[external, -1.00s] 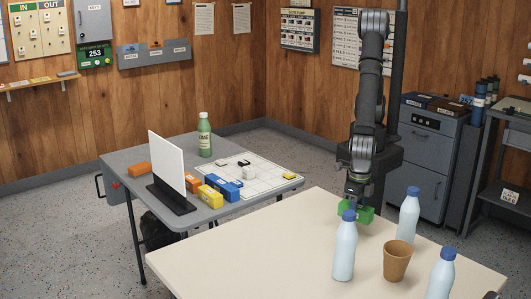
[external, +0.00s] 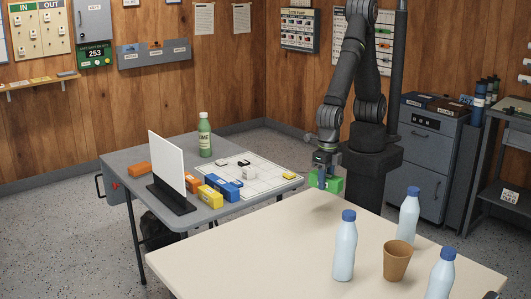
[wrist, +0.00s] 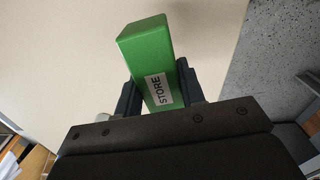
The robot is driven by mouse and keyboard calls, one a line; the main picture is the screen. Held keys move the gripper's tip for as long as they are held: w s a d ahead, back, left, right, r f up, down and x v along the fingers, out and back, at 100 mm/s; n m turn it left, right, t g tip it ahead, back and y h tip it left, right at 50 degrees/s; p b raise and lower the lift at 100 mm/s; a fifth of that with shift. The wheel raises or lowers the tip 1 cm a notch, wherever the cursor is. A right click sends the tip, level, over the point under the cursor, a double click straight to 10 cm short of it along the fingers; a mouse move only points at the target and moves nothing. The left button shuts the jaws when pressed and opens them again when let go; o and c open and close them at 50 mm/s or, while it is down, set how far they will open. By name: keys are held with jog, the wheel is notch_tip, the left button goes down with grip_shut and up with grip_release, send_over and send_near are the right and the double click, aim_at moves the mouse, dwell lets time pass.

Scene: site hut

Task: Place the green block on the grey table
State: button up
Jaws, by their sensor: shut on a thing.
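The green block (external: 334,184) is held in my gripper (external: 323,180), above the far edge of the cream table. The grey table (external: 128,165) stands to the left. It bears a white upright panel (external: 167,160) on a black foot, a green bottle (external: 205,135), a sheet with small pieces (external: 262,181), and orange, yellow and blue blocks (external: 222,185).
The cream table (external: 240,250) holds light-blue bottles with blue caps (external: 345,250) and a brown cup (external: 397,260) at its right. A gap of floor separates the two tables at the left.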

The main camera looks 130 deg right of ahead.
jog(key=w+d, duration=0.4)
jog(key=d, duration=0.5)
jog(key=w+d+m, duration=0.1)
jog(key=w+d, duration=0.2)
jog(key=d, duration=0.6)
jog(key=w+d, duration=0.4)
jog(key=d, duration=0.5)
jog(key=s+d+m, duration=0.1)
jog(key=s+d, duration=0.3)
jog(key=d, duration=1.2)
jog(key=s+d, duration=0.4)
jog(key=d, duration=1.1)
jog(key=w+a+f, duration=0.1)
jog(key=w+f, duration=0.1)
jog(key=w, duration=0.1)
jog(key=w+a+f, duration=0.1)
jog(key=w+f, duration=0.1)
jog(key=w, duration=0.1)
jog(key=w+a+f, duration=0.2)
jog(key=w, duration=0.2)
jog(key=shift+w+f, duration=0.1)
jog(key=shift+f, duration=2.25)
jog(key=shift+f, duration=0.1)
